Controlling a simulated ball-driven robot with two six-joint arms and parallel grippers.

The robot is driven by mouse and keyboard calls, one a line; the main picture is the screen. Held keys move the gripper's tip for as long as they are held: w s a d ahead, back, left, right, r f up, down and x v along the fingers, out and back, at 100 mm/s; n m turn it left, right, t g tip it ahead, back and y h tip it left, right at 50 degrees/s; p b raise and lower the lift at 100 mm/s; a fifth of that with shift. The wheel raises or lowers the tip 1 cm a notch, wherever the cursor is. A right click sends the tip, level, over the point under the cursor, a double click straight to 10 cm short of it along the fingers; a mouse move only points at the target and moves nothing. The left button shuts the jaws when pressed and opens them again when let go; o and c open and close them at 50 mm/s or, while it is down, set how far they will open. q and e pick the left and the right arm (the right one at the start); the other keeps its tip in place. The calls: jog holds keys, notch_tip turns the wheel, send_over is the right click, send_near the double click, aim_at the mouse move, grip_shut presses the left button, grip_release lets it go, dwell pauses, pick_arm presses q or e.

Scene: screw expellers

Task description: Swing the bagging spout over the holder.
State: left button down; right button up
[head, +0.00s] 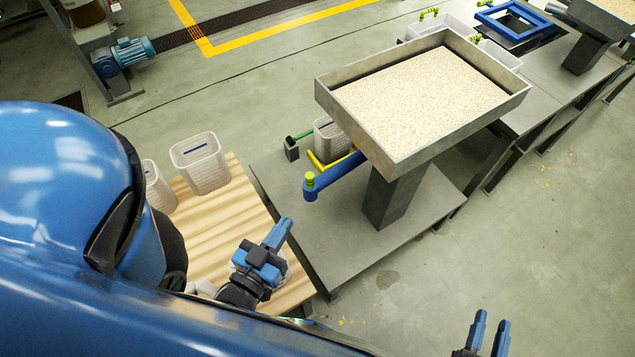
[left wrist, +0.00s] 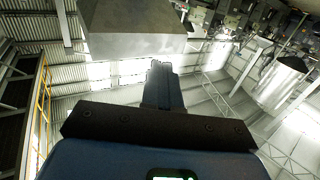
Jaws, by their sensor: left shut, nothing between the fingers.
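A blue bar (head: 332,178) with a yellow-green knob (head: 310,181) at its near end sticks out below the left side of a grain-filled metal tray. A yellow bracket (head: 322,166) lies beside the bar, by a white ribbed bin. A green rod (head: 303,134) ends at a small dark block. I cannot tell for sure which part is the spout and which the holder. My left gripper (head: 283,225) is shut and empty, in front of the knob and apart from it; its fingers show in the left wrist view (left wrist: 163,72). My right gripper (head: 490,325) is open and empty at lower right.
The metal tray (head: 345,116) stands on a dark post over a grey platform (head: 345,245). White bins (head: 200,165) stand on a wooden table (head: 236,205) at left. A grey metal body (left wrist: 130,35) hangs above the fingers in the left wrist view.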

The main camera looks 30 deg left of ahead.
aim_at(311, 182)
pick_arm(q)
jog(key=w+f+n+t+y+b, duration=0.45)
jog(key=w+n+y, duration=0.45)
jog(key=n, duration=0.7)
jog(key=w+d+f+n+g+y+b, duration=0.1)
jog(key=d+f+n+g+y, duration=0.1)
jog(key=f+n+g, duration=0.3)
jog(key=w+d+f+n+g+y+b, duration=0.2)
jog(key=d+f+n+g, duration=0.2)
jog(key=f, duration=0.5)
jog(key=n+g, duration=0.1)
jog(key=n, duration=0.1)
jog(key=shift+w+d+f+n, duration=0.2)
jog(key=shift+d+f+n, duration=0.1)
jog(key=shift+d+f, duration=0.1)
jog(key=shift+a, duration=0.15)
jog(key=x, duration=1.4)
jog(key=shift+s+a+r, duration=0.1)
jog(key=shift+s, duration=0.05)
